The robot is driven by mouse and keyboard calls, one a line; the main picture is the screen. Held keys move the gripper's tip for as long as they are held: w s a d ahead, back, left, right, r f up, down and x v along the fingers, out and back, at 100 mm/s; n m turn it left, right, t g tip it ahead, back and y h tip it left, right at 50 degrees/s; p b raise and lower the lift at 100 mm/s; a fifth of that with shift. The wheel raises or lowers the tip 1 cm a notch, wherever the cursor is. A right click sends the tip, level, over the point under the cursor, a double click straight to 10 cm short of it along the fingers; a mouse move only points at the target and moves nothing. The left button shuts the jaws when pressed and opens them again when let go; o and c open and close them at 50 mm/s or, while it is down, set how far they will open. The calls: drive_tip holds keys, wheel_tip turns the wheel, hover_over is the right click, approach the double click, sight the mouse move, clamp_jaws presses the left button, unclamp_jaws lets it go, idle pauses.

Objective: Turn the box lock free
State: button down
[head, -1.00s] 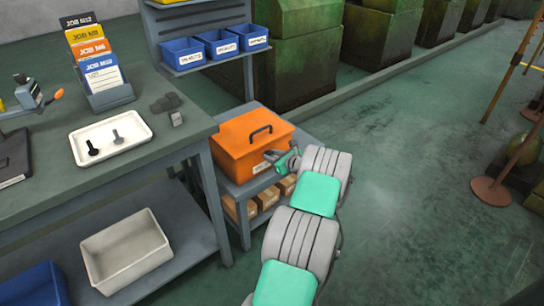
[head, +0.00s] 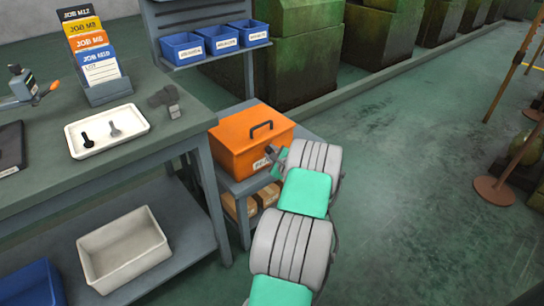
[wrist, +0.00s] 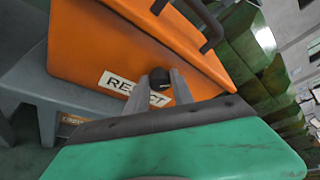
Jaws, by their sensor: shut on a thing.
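The orange box (head: 236,152) has a dark handle on its lid and stands on a low grey shelf unit right of the workbench. In the wrist view the box (wrist: 95,50) fills the upper middle, tilted by the camera's angle, with a white "REJECT" label (wrist: 120,88) on its front. The black lock knob (wrist: 160,76) sits beside that label. My gripper (wrist: 163,87) is shut on the knob, with one finger on each side. In the head view my gripper (head: 276,158) is at the box's front right, partly hidden by my arm.
A workbench (head: 185,128) at left carries a white tray (head: 75,148) with two bolts, a card rack (head: 106,88) and dark tools. Cardboard boxes (head: 266,196) lie under the orange box. Open floor (head: 400,170) lies to the right.

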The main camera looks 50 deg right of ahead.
drive_tip(key=n+b, duration=0.1)
drive_tip(key=n+h+b, duration=0.1)
drive_tip(key=b, duration=0.1)
drive_tip(key=shift+a+f, duration=0.1)
drive_tip(key=shift+f, duration=0.3)
drive_tip(key=n+t+h+b, duration=0.1)
drive_tip(key=n+b, duration=0.2)
drive_tip(key=b, duration=0.2)
drive_tip(key=n+h+b, duration=0.1)
drive_tip(key=n+b, duration=0.2)
drive_tip(key=b, duration=0.1)
drive_tip(key=shift+t+b, duration=0.4)
drive_tip(key=shift+r, duration=0.1)
drive_tip(key=c, duration=1.1)
unclamp_jaws()
